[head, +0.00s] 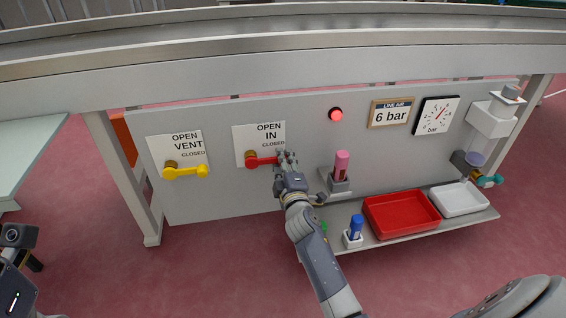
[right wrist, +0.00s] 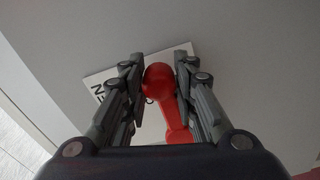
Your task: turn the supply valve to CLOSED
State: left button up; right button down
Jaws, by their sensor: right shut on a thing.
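The supply valve, labelled IN, has a red lever handle (head: 262,161) on a brass hub (head: 250,155), on the grey panel. The lever points right, roughly level, on the side of the word CLOSED; OPEN is printed at the top of its label (head: 259,135). My right gripper (head: 283,160) is shut on the lever's outer end. In the right wrist view the lever's round red end (right wrist: 159,80) sits between the two fingers, and the lever runs down from it. The fingers hide part of the label there. Part of my left arm shows at the left edge; its jaws are unclear.
A yellow vent lever (head: 187,171) is left on the panel (head: 225,190), also pointing right. A red lamp (head: 336,115), a 6 bar sign (head: 391,112) and a gauge (head: 436,115) are at right. A pink-topped item (head: 341,164), red tray (head: 399,234) and white tray (head: 459,209) are lower right.

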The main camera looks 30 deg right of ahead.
jog(key=shift+w+a+r, duration=0.1)
jog(key=shift+a+r, duration=0.15)
jog(key=shift+a, duration=0.1)
jog(key=c, duration=1.3)
grip_release()
jog(key=shift+f, duration=0.15)
jog(key=shift+d, duration=0.1)
jog(key=shift+s+f, duration=0.1)
jog(key=shift+s, duration=0.35)
jog(key=v, duration=1.1)
